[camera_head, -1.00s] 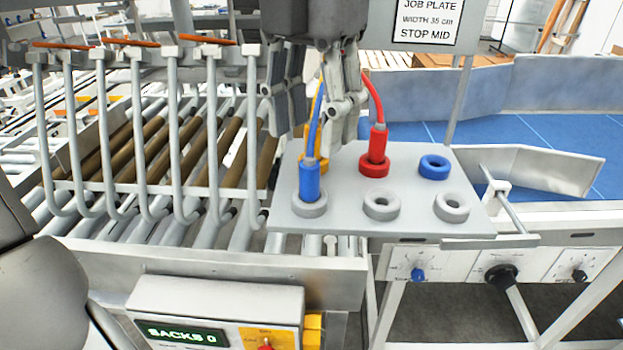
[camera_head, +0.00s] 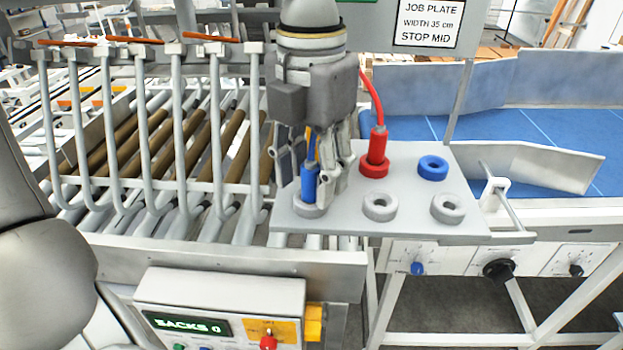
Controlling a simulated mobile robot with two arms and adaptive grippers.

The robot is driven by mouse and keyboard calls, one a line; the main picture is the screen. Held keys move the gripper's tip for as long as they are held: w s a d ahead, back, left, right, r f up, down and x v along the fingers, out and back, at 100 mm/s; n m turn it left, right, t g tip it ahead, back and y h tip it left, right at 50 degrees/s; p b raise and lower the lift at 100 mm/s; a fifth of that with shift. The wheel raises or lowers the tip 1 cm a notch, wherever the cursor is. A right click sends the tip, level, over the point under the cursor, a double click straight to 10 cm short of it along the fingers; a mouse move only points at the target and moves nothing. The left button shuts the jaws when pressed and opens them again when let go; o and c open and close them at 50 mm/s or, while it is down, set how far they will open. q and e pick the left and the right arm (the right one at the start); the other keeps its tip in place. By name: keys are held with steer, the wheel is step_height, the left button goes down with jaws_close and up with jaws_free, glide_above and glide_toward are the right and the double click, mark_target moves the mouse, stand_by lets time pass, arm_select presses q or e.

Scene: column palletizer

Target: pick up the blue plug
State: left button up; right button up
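The blue plug (camera_head: 309,186) stands upright in a grey ring socket (camera_head: 310,209) at the front left of the grey plate (camera_head: 408,205). Its blue cord rises between the fingers of my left gripper (camera_head: 311,182). That gripper points down from above, with one finger on each side of the plug. The fingers look spread; whether they touch the plug is hard to see. They hide part of the plate behind the plug. My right gripper is out of view.
A red plug (camera_head: 377,147) with a red cord stands in a red ring close on the right. An empty blue ring (camera_head: 433,167) and two empty grey rings (camera_head: 380,207) are further right. Bent grey bars (camera_head: 173,130) stand left of the plate. A control box (camera_head: 220,305) is in front.

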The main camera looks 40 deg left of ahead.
arm_select(q)
jaws_close()
steer(key=shift+r, duration=0.1)
